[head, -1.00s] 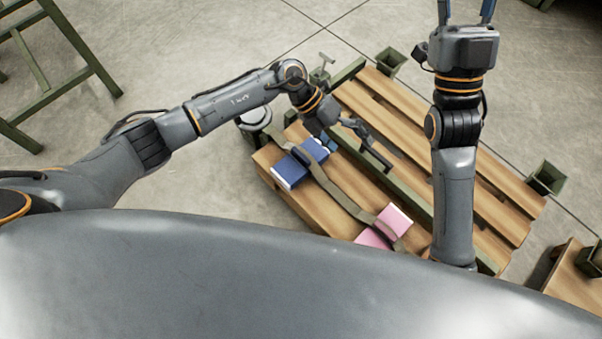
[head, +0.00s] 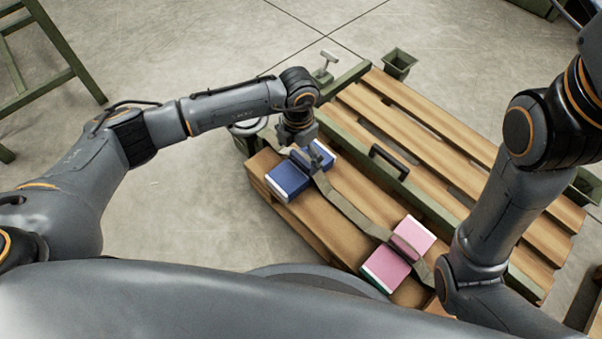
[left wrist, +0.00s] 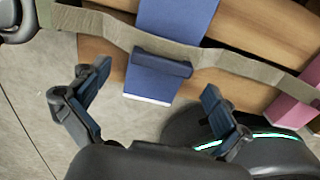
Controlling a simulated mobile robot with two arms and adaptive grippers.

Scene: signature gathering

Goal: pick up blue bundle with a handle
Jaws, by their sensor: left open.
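The blue bundle (head: 287,181) lies on the wooden pallet at its left end, with a grey-brown strap running across its middle. In the left wrist view the blue bundle (left wrist: 150,86) has a raised dark blue bar, seemingly its handle (left wrist: 161,64), beside the strap. My left gripper (head: 314,158) is just above the bundle and partly hides it. In the left wrist view my left gripper (left wrist: 155,84) is open and empty, its fingers spread to either side of the bundle's near end. My right gripper is outside the view; only its arm shows at the right.
A pink bundle (head: 385,268) lies under the same strap (head: 345,210) farther right. The slatted wooden pallet (head: 440,135) has a green frame with a dark handle (head: 390,160) and green corner posts (head: 399,64). A green stand (head: 50,75) is at the upper left. Floor beside it is clear.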

